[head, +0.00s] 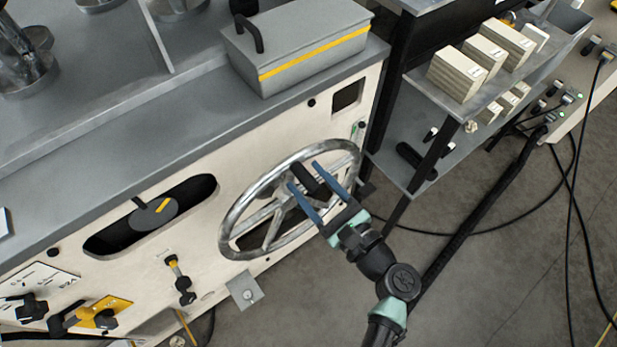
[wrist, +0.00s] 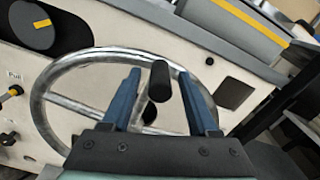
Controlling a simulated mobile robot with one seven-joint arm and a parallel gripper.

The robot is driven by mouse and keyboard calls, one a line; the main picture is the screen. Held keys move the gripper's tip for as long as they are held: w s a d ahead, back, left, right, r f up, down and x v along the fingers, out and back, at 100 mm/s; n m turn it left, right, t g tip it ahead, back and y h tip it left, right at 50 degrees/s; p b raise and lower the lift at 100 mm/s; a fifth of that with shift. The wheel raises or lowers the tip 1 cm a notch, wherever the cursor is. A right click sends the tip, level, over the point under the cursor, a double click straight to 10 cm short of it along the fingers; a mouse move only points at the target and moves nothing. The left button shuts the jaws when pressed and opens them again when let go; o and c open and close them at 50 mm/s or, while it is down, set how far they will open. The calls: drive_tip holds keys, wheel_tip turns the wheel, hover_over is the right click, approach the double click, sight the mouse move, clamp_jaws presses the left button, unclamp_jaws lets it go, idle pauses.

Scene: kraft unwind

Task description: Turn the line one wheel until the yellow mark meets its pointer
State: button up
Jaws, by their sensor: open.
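The line one wheel (head: 237,217) is a spoked metal handwheel on the cream machine front, with a black handle knob (head: 308,180) near its upper right. It also shows in the wrist view (wrist: 62,76), with the knob (wrist: 158,82). My gripper (head: 304,175) is open, its two blue fingers on either side of the knob; I cannot tell whether they touch it. Left of the wheel, an oval slot shows a dark disc (head: 152,217) with a yellow mark (head: 164,204). A dark pointer (head: 139,202) sits at the disc's upper left, apart from the mark.
A grey case (head: 300,50) with a yellow stripe stands on the machine top above the wheel. To the right is a shelf rack (head: 415,150) with cream boxes (head: 462,72). Black cables lie on the floor at right. Knobs and a yellow plate (head: 105,312) are at lower left.

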drive_tip(key=shift+w+a, duration=0.2)
drive_tip(key=shift+w, duration=0.05)
clamp_jaws()
idle(1.4)
